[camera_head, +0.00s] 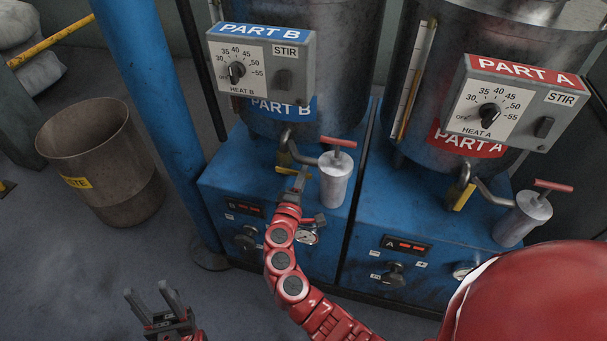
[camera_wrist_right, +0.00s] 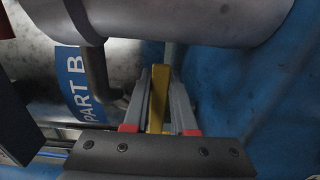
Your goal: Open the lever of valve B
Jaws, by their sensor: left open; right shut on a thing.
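The yellow lever of valve B (camera_head: 283,157) is at the outlet under the PART B tank, left of a grey metal cylinder with a red T-handle. My right gripper (camera_head: 299,178) is at this lever, partly hiding it. In the right wrist view, the yellow lever (camera_wrist_right: 156,110) stands between the two fingers of my right gripper (camera_wrist_right: 159,90), which is shut on it. My left gripper (camera_head: 148,290) is open and empty at the lower left, above the floor and far from the valve.
The metal cylinder (camera_head: 334,182) stands close beside my right gripper. Valve A's yellow lever (camera_head: 459,197) hangs under the PART A tank to the right. A blue post (camera_head: 158,110) and a waste bin (camera_head: 100,165) stand left. The floor near my left gripper is clear.

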